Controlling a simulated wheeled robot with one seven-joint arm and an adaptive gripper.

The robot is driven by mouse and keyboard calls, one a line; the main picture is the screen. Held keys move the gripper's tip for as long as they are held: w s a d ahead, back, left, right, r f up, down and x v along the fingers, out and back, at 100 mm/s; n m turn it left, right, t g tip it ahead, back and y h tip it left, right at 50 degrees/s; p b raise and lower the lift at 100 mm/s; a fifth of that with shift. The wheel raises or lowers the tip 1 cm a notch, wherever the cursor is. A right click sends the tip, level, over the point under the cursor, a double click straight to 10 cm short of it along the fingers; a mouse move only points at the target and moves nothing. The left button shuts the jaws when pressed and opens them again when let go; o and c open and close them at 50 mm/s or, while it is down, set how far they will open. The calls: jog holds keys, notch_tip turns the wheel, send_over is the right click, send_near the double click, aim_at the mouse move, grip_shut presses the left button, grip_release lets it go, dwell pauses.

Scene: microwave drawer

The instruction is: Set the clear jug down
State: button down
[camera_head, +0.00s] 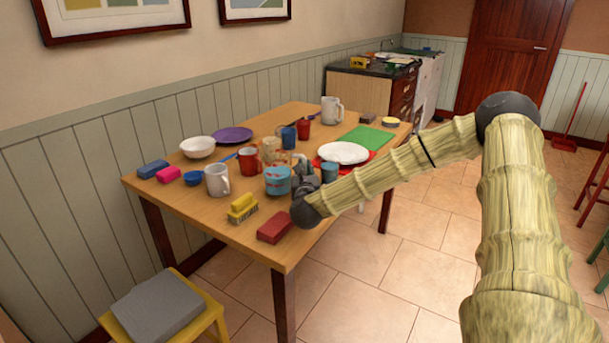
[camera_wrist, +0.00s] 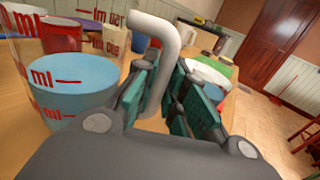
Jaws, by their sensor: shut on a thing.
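The clear jug (camera_head: 282,160) with red markings is at the near middle of the wooden table (camera_head: 226,237). In the wrist view the jug (camera_wrist: 42,78) fills the left side, and some markings read mirrored through its wall. My gripper (camera_head: 303,183) is at the jug's right side. In the wrist view its green-padded fingers (camera_wrist: 158,98) are shut around the jug's pale curved handle (camera_wrist: 168,30). A light blue cup (camera_wrist: 80,80) shows through or beside the jug. Whether the jug's base touches the table is hidden.
A red mug (camera_head: 248,160), grey-white mug (camera_head: 216,180) and yellow brush (camera_head: 242,207) crowd the left. A red block (camera_head: 274,230) lies near the front edge. A teal cup (camera_head: 329,172) and white plate (camera_head: 343,152) are to the right. Bare table shows at the front left.

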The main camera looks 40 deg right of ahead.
jog(key=shift+f, duration=0.85)
jog(key=c, duration=1.5)
grip_release()
jog(key=shift+r, duration=0.2)
jog(key=v, duration=1.2)
jog(key=shift+f+b, duration=0.1)
jog(key=shift+b, duration=0.25)
